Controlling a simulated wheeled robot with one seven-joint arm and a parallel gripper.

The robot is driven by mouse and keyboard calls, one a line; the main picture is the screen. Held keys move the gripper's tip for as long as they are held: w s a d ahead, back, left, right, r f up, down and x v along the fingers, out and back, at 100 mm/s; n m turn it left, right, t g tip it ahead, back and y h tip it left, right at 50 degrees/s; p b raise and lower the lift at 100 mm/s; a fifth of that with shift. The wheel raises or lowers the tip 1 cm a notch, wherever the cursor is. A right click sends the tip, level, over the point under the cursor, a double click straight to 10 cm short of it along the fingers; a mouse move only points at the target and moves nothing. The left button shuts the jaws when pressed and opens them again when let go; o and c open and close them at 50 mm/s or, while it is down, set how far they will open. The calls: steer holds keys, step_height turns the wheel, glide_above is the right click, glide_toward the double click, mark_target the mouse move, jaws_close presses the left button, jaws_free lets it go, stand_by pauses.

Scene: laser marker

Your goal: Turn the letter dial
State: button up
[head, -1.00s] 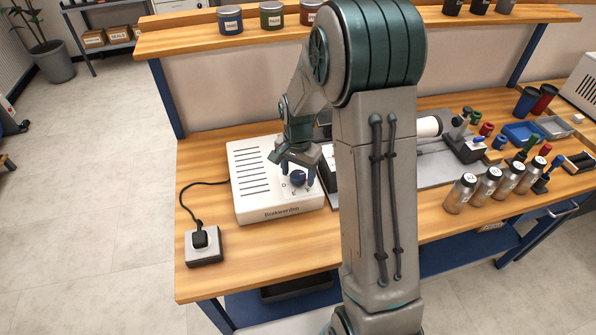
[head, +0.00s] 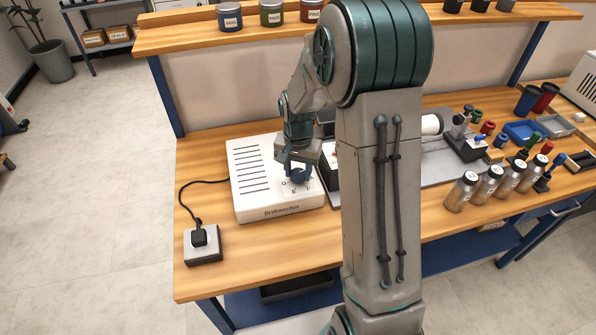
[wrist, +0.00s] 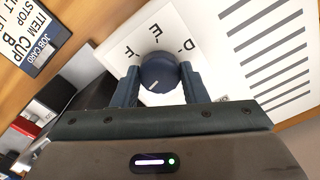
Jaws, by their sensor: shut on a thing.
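The letter dial (wrist: 158,72) is a dark blue round knob with a white pointer line, on the top face of a white box (head: 251,181) marked Brokwerden. In the wrist view, the letters D, E and F show on the white face around the dial, and the pointer line is on the side nearest my gripper. My gripper (wrist: 160,82) is shut on the dial, with one dark finger on each side of it. In the head view, my gripper (head: 298,164) reaches down onto the dial (head: 299,175), which is partly covered.
A black plug in a grey socket block (head: 202,244) stands at the left, its cable running to the box. A job card (wrist: 38,40) lies beside the box. Several silver bottles (head: 488,185) stand to the right. The wooden bench front (head: 260,250) is clear.

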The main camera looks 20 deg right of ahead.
mark_target(298, 173)
steer(key=n+b, duration=0.1)
steer(key=n, duration=0.3)
steer(key=shift+n, duration=0.3)
steer(key=n, duration=0.4)
steer(key=shift+n, duration=0.3)
steer(key=o, duration=1)
steer(key=shift+c, duration=0.2)
steer(key=shift+r, duration=0.1)
step_height(298, 173, up, 14)
steer(key=shift+b, duration=0.35)
